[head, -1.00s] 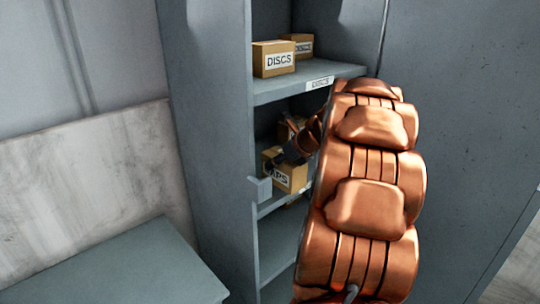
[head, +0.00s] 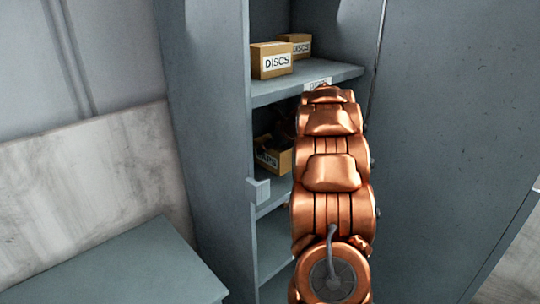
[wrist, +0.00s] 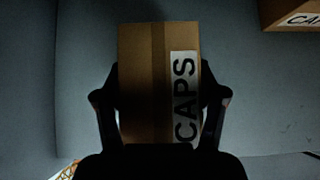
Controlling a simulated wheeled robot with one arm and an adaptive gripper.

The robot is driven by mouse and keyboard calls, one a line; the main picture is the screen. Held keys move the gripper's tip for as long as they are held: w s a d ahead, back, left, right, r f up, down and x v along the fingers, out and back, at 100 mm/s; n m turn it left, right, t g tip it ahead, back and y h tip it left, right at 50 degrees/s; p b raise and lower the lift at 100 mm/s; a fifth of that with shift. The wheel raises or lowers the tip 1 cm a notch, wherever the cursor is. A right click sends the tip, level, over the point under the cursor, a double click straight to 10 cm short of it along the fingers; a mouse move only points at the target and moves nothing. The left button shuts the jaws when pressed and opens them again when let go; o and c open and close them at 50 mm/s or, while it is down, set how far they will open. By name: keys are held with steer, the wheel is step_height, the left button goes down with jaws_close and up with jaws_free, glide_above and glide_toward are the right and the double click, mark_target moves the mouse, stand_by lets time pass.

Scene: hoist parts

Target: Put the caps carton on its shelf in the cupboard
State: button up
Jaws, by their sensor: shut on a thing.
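The caps carton (wrist: 146,85) is a brown box with a white CAPS label. In the wrist view it fills the space between the two dark fingers of my gripper (wrist: 160,100), which is shut on it. In the head view a carton (head: 284,162) with a partly hidden label ending in "PS" shows inside the cupboard (head: 212,150), just above the middle shelf (head: 272,197). My arm covers its right side and most of my gripper. I cannot tell whether the carton touches the shelf.
Two DISCS cartons (head: 271,61) stand on the shelf above (head: 320,77). Another caps carton (wrist: 285,14) is at the wrist view's upper right. A small grey block (head: 259,190) sits at the cupboard's front edge. A grey bench top (head: 125,270) is at the lower left.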

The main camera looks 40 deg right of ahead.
steer(key=shift+f, duration=1.7)
steer(key=o, duration=1.8)
steer(key=shift+f, duration=0.15)
steer(key=shift+c, duration=0.2)
steer(key=v, duration=1.1)
steer(key=shift+b, duration=0.35)
steer(key=shift+s+r, duration=0.35)
steer(key=shift+r, duration=0.15)
steer(key=shift+a, duration=0.15)
